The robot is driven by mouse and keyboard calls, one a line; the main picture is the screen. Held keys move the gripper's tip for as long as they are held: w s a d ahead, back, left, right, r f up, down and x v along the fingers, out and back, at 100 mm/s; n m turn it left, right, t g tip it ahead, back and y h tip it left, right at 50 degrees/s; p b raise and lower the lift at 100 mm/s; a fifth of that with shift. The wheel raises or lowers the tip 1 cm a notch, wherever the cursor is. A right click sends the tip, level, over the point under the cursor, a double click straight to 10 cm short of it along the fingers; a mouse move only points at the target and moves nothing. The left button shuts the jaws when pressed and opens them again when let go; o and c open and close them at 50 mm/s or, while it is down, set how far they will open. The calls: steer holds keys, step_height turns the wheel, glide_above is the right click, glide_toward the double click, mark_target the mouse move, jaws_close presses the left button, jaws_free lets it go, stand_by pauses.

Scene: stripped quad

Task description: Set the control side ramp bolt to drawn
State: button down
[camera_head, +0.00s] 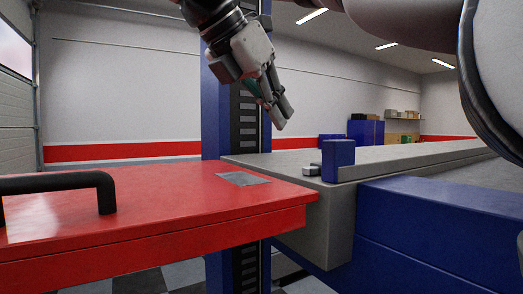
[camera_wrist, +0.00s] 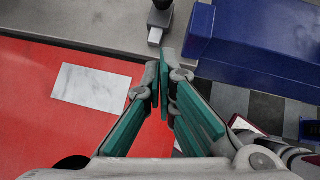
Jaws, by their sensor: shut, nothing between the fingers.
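A small blue upright block (camera_head: 338,158) stands on the grey ramp (camera_head: 400,156), with a short light-grey piece (camera_head: 312,170) sticking out at its left; this looks like the ramp bolt. In the wrist view a small pale block (camera_wrist: 155,36) with a dark rounded part above it lies just beyond my fingertips, apart from them; it may be the same bolt. My gripper (camera_head: 285,118) is above and left of the blue block in the head view, pointing down. It also shows in the wrist view (camera_wrist: 161,68), with its fingers together and empty.
A red deck (camera_head: 150,200) with a black handle (camera_head: 105,190) lies at the left. A flat grey plate (camera_head: 243,179) is set near its right corner. A large blue box (camera_head: 440,230) stands at front right. A blue post (camera_head: 212,110) rises behind my gripper.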

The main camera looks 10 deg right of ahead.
glide_toward(313, 168)
steer(key=x, duration=0.5)
steer(key=shift+d+p, duration=0.15)
steer(key=shift+p, duration=0.2)
steer(key=shift+w+d+r+p, duration=0.15)
steer(key=shift+w+d+p, duration=0.2)
steer(key=shift+w+d, duration=0.8)
steer(key=shift+d, duration=0.3)
steer(key=shift+w, duration=0.1)
